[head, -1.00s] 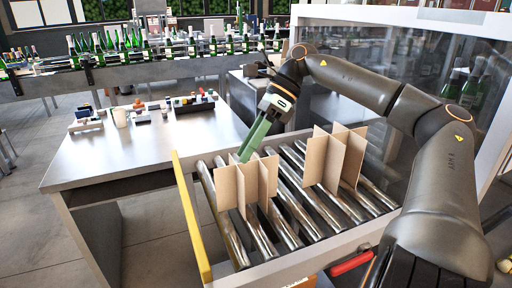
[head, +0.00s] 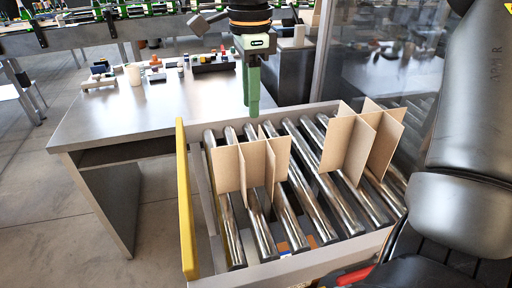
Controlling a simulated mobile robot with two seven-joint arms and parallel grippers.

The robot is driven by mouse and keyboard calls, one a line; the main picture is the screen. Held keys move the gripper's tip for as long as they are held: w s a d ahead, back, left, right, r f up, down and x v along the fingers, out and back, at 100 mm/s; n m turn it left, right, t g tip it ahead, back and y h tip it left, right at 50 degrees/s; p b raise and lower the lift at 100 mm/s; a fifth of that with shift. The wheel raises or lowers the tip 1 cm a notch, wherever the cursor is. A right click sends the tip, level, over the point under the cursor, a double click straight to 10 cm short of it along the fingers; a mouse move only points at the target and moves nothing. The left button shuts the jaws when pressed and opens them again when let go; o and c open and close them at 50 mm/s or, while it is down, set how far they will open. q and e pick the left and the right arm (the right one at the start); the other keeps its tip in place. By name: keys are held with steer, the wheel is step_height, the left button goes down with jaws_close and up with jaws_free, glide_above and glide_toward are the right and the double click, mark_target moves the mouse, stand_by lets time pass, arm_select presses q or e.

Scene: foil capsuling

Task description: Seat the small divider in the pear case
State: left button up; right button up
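A small cardboard divider (head: 229,169) of crossed panels stands upright on the roller conveyor's left part. A larger crossed cardboard divider (head: 345,143) stands on the rollers to its right. My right gripper (head: 252,108) points down with green fingers, just behind and above the small divider in the picture. The fingers overlap from this angle, so their gap is hidden; nothing shows held in them. I cannot make out the pear case. My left gripper is not in view.
The roller conveyor (head: 316,207) has a yellow side rail (head: 186,200) on its left. A clear panel stands at the right. A bottle line runs across the back.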

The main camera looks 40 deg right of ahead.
mark_target(252, 145)
step_height(252, 145, down, 11)
steer(key=shift+f+p, duration=0.1)
steer(key=shift+p, duration=0.2)
steer(key=shift+s, duration=0.1)
jaws_close()
stand_by(1.5)
